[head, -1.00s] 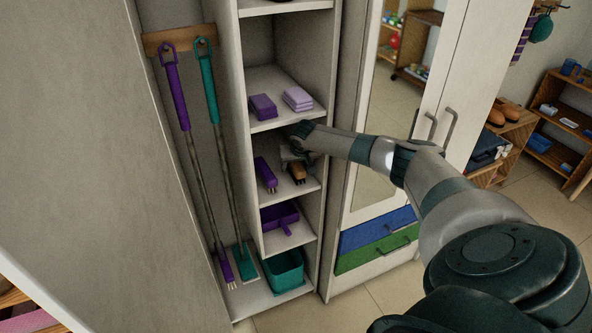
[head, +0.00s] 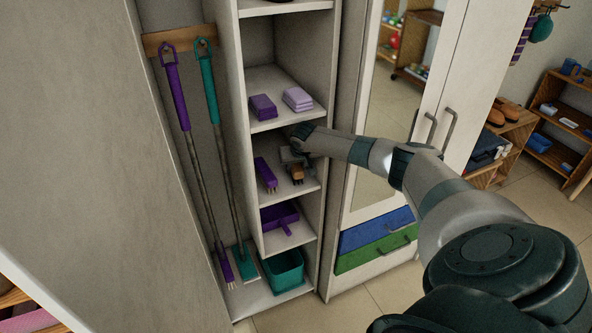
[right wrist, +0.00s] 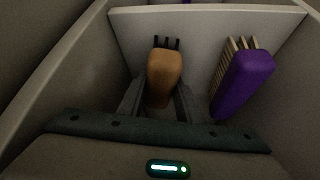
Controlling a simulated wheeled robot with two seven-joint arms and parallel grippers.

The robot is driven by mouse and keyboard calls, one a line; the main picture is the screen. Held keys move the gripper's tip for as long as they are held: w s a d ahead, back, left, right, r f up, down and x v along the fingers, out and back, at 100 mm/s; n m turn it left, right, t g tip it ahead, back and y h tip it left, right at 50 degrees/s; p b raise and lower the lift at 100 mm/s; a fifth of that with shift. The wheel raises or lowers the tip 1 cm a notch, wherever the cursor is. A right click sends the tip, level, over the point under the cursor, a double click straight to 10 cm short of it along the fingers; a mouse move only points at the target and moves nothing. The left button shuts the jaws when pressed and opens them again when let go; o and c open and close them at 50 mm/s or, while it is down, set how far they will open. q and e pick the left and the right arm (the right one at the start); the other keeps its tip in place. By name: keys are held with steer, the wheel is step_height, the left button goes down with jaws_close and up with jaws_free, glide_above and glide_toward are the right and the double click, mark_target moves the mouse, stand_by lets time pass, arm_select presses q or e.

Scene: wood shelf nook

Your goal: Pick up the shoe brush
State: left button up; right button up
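The shoe brush (right wrist: 164,72) is brown with dark bristles. In the head view it stands on the middle shelf (head: 297,174), partly hidden by my right gripper (head: 296,160). In the right wrist view the fingers of my right gripper (right wrist: 160,98) lie close along both sides of the brown body, which seems clamped between them. The brush is still at the shelf, and I see no clear gap under it. My left gripper is not in view.
A purple brush (right wrist: 241,82) lies just right of the shoe brush in the wrist view, close to the finger. The shelf above holds a purple block (head: 262,106) and lilac pieces (head: 298,98). A purple dustpan (head: 280,216) is below. The cubby walls are near on both sides.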

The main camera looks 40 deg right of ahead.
steer(key=shift+c, duration=0.9)
steer(key=shift+r, duration=0.2)
